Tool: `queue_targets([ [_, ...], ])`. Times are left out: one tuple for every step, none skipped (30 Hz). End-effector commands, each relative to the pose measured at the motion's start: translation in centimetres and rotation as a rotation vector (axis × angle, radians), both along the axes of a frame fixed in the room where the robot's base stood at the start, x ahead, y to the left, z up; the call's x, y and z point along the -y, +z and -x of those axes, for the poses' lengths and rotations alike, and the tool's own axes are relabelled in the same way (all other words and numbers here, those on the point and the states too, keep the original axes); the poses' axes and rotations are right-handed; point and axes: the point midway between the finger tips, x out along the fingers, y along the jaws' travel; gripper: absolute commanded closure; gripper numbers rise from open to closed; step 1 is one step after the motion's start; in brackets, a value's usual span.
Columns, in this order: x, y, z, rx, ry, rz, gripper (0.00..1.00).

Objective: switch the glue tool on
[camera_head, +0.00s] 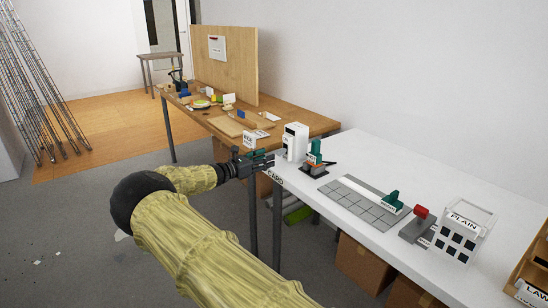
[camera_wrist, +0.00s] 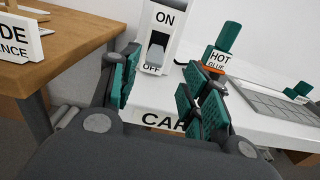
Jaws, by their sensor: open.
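A white switch box (camera_head: 296,141) stands at the left end of the white table. In the wrist view the box (camera_wrist: 175,21) shows "ON" at the top, "OFF" at the bottom and a grey switch lever (camera_wrist: 157,51) between them. I cannot tell its position for sure. The green glue tool (camera_head: 315,153), labelled "HOT GLUE" in the wrist view (camera_wrist: 228,38), stands just right of the box, partly behind my right finger there. My gripper (camera_head: 262,160) is open and empty, in front of the box. Its teal-padded fingers (camera_wrist: 155,92) are spread, with the lever showing between and beyond them.
The white table (camera_head: 375,155) has a "CARD" label at its near left corner. A grey tiled mat (camera_head: 360,205), a red-topped block (camera_head: 420,215) and a "PLAIN" building model (camera_head: 458,235) stand to the right. A wooden bench (camera_head: 315,121) with several items adjoins at the left.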

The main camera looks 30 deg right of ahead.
Motion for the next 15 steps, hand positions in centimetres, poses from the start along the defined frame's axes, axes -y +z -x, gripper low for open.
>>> queue_targets([
  [1.0,-0.3,-0.3,-0.003,-0.001,0.0,0.54],
  [1.5,-0.6,-0.6,-0.006,-0.001,-0.001,0.54],
  [2.2,-1.0,-1.0,-0.011,-0.001,0.0,0.54],
  [2.6,-1.3,-1.3,-0.015,0.0,-0.001,0.54],
  [3.1,-1.5,-1.6,-0.018,0.0,-0.001,0.54],
  [3.7,-1.8,-1.9,-0.021,0.0,0.0,0.54],
  [4.1,-2.0,-2.0,-0.023,0.0,-0.001,0.54],
  [4.6,-2.2,-2.1,-0.025,-0.001,-0.001,0.54],
  [5.0,-2.3,-2.3,-0.026,0.0,-0.001,0.54],
  [5.3,-2.3,-2.4,-0.026,0.0,-0.001,0.54],
  [5.6,-2.3,-2.4,-0.026,0.0,-0.001,0.54],
  [6.0,-2.2,-2.4,-0.026,0.0,-0.001,0.54],
  [6.2,-2.2,-2.4,-0.025,0.0,-0.001,0.54],
  [6.4,-2.2,-2.4,-0.025,0.0,-0.001,0.54],
  [6.5,-2.2,-2.4,-0.025,0.001,-0.001,0.54],
])
